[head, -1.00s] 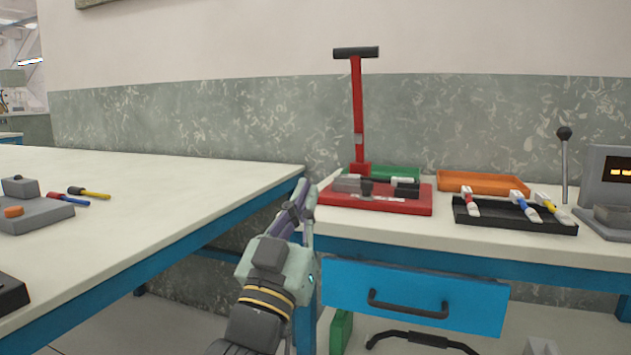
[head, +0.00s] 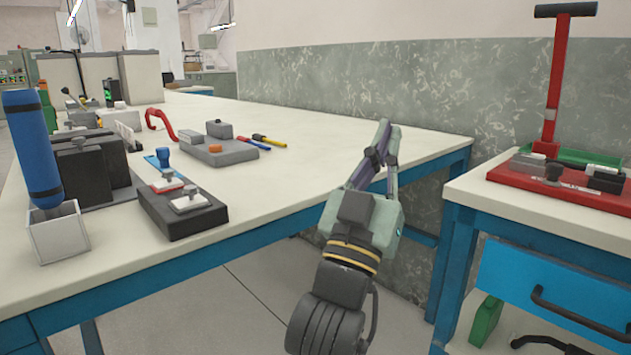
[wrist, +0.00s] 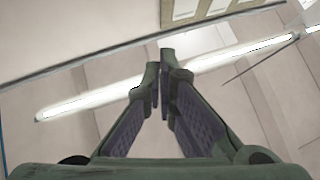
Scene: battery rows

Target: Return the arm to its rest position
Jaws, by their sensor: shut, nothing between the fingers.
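My gripper (head: 384,140) is in the middle of the head view, pointing up and away from me, with my wrist and forearm below it. It appears in front of the right end of the left workbench (head: 330,130). In the wrist view my gripper (wrist: 159,72) has its two fingers together at the tips, with nothing held. Behind the fingers that view shows a long bright lamp (wrist: 215,62) and pale wall or ceiling surfaces.
The left bench carries a grey fixture (head: 215,152), a black block (head: 180,208) and a blue cylinder in a white holder (head: 58,232). A second bench with a blue drawer (head: 550,285) and red press (head: 555,90) stands right. Floor (head: 260,290) shows between them.

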